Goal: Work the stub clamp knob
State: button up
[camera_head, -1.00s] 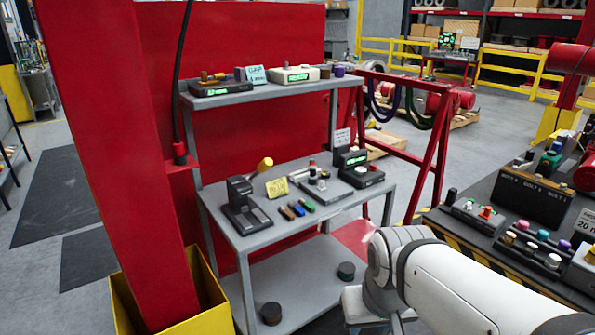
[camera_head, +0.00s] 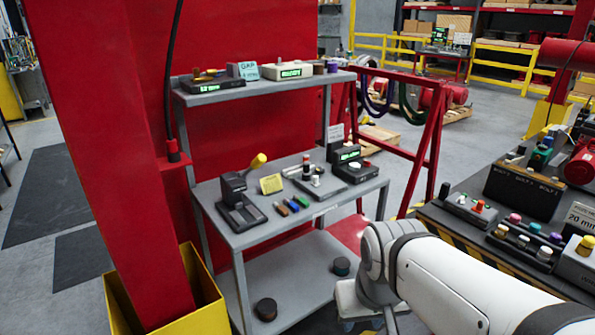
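No part is clearly labelled as the stub clamp knob, and I cannot tell which one it is. On the grey cart's middle shelf (camera_head: 262,236), a black lever press (camera_head: 238,203) has a yellow knob (camera_head: 258,160) on its arm. To its right is a grey fixture plate (camera_head: 325,185) with small upright posts, one of them red-topped. Beside that stands a black unit with a green display (camera_head: 350,165). My white arm reaches in from the lower right, in front of the cart.
A dark bench (camera_head: 465,228) at right carries several coloured knobs and boxes. The cart's top shelf (camera_head: 260,90) holds gauges and a blue card. A red post (camera_head: 110,160) in a yellow guard (camera_head: 205,290) stands at left. A red frame (camera_head: 436,140) stands behind the cart.

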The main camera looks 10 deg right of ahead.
aim_at(319, 170)
jog(key=z, duration=0.3)
jog(key=k, duration=0.35)
jog(key=z, duration=0.8)
jog(key=k, duration=1)
jog(key=z, duration=0.85)
jog(key=i, duration=0.75)
jog(key=u, duration=0.4)
jog(key=i, duration=1.6)
jog(key=u, duration=1.2)
jog(key=i, duration=1.15)
jog(key=u, duration=1)
jog(key=i, duration=0.55)
jog(key=u, duration=0.35)
